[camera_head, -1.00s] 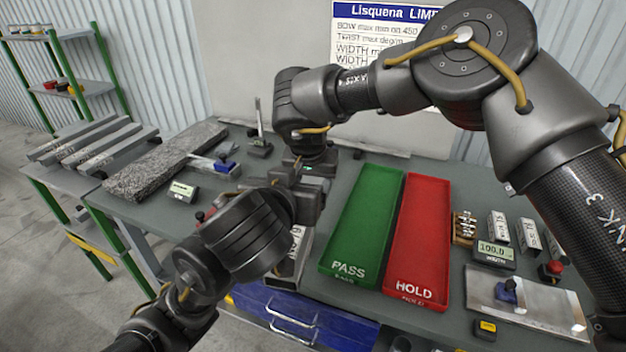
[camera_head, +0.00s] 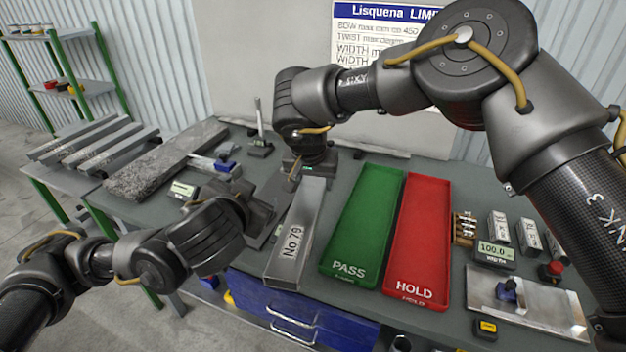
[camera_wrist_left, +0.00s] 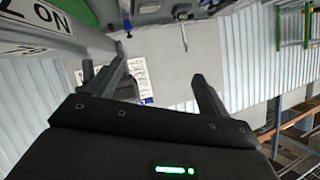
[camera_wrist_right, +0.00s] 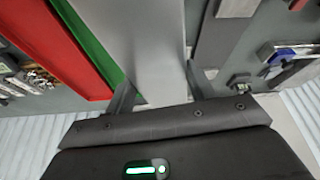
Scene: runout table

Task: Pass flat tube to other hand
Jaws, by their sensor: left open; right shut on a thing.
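The flat tube (camera_head: 300,225) is a long grey metal bar marked with a "No" label. It slants over the bench, left of the green tray. My right gripper (camera_head: 308,176) is shut on its far end; in the right wrist view the tube (camera_wrist_right: 150,45) runs between the fingers. My left gripper (camera_head: 262,212) is open and empty, left of the tube and apart from it. In the left wrist view its fingers (camera_wrist_left: 160,80) are spread, and the labelled tube (camera_wrist_left: 45,30) lies at upper left, outside the gap.
The green PASS tray (camera_head: 348,265) and red HOLD tray (camera_head: 418,275) lie right of the tube. A granite slab (camera_head: 150,175) and small gauges are at left. A width display (camera_head: 494,253) and metal plate (camera_head: 535,305) are at right. Blue drawers (camera_head: 300,318) are below.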

